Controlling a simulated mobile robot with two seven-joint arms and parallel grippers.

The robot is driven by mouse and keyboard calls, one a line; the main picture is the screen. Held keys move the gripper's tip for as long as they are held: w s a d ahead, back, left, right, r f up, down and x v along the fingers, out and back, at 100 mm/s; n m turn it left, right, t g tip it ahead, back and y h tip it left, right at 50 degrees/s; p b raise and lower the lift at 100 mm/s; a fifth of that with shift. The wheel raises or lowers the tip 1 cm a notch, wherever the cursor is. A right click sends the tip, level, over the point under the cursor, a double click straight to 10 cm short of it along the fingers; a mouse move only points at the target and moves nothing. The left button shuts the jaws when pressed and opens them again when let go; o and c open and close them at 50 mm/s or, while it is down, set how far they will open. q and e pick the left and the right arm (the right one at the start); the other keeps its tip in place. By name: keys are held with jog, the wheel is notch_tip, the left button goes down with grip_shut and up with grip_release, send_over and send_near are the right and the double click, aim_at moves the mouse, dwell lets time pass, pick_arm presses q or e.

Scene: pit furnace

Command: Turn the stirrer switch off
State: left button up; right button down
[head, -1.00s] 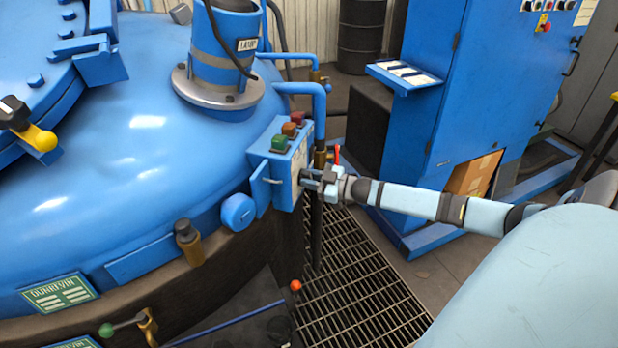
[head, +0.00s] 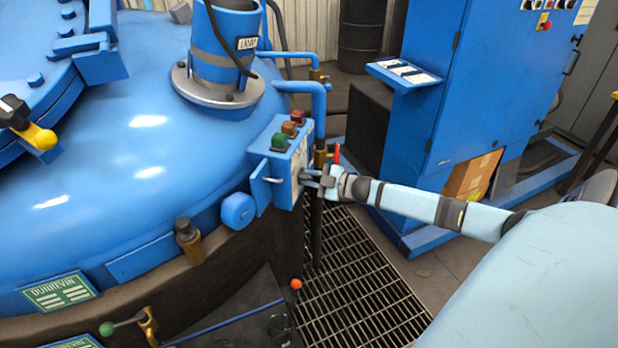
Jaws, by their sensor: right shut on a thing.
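A blue switch box (head: 276,170) is mounted on the side of the large blue furnace vessel. It has green, brown and red buttons (head: 289,130) on top and a pale plate on its right-hand face. My right gripper (head: 309,180) is at that right-hand face, shut on a small part there, which I take to be the stirrer switch. The gripper and the viewing angle hide most of that part, so its position cannot be read. My left gripper is not in view.
A red-handled valve (head: 337,154) stands just behind my right gripper. The blue cabinet (head: 440,110) is to the right, with a small shelf (head: 403,74). A floor grating (head: 350,275) lies below. A blue pipe (head: 318,105) runs behind the box.

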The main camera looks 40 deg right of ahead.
jog(key=c, duration=1)
grip_release()
jog(key=shift+c, duration=0.2)
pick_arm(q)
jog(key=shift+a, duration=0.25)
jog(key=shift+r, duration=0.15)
pick_arm(e)
jog(key=v, duration=1.4)
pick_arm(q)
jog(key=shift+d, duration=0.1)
pick_arm(e)
jog(key=shift+w+f, duration=0.1)
